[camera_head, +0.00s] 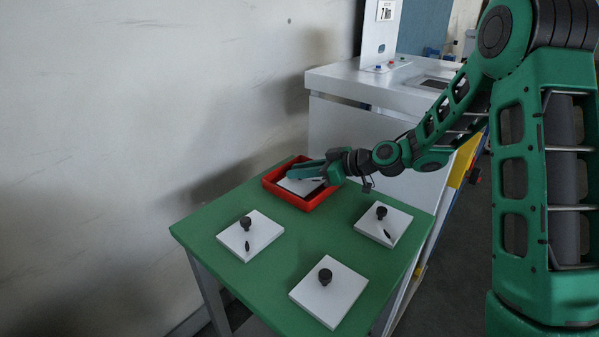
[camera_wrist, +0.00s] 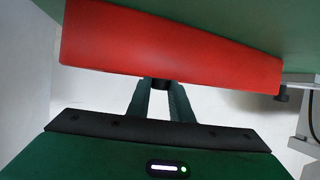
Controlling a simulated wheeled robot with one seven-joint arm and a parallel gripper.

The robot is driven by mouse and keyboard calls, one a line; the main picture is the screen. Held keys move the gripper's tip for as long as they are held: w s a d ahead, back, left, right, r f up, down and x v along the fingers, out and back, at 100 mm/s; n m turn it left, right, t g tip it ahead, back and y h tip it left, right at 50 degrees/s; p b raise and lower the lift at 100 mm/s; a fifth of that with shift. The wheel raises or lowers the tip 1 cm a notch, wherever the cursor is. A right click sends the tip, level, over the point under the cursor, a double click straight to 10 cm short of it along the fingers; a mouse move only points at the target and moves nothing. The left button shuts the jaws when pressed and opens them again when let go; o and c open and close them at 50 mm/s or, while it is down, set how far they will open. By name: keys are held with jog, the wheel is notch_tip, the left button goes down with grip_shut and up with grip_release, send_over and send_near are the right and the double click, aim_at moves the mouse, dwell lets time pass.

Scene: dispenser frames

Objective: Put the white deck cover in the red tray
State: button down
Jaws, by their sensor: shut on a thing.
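The white deck cover (camera_head: 294,187) is a flat white plate within the outline of the red tray (camera_head: 320,203), near the back of the green table. My gripper (camera_head: 292,175) reaches in from the right, over the cover, and hides part of it and its knob. In the wrist view my gripper's fingers (camera_wrist: 160,92) are shut on a small black knob (camera_wrist: 160,84). The red tray's wall (camera_wrist: 170,50) fills the upper part of that view and hides the plate. I cannot tell whether the cover rests on the tray floor.
Three white plates with black knobs lie on the green table (camera_head: 205,232): a left plate (camera_head: 262,236), a front plate (camera_head: 335,300) and a right plate (camera_head: 397,218). A white machine cabinet (camera_head: 345,135) stands behind. A grey wall (camera_head: 130,120) is at left.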

jog(key=c, duration=1.6)
grip_release()
jog(key=v, duration=1.2)
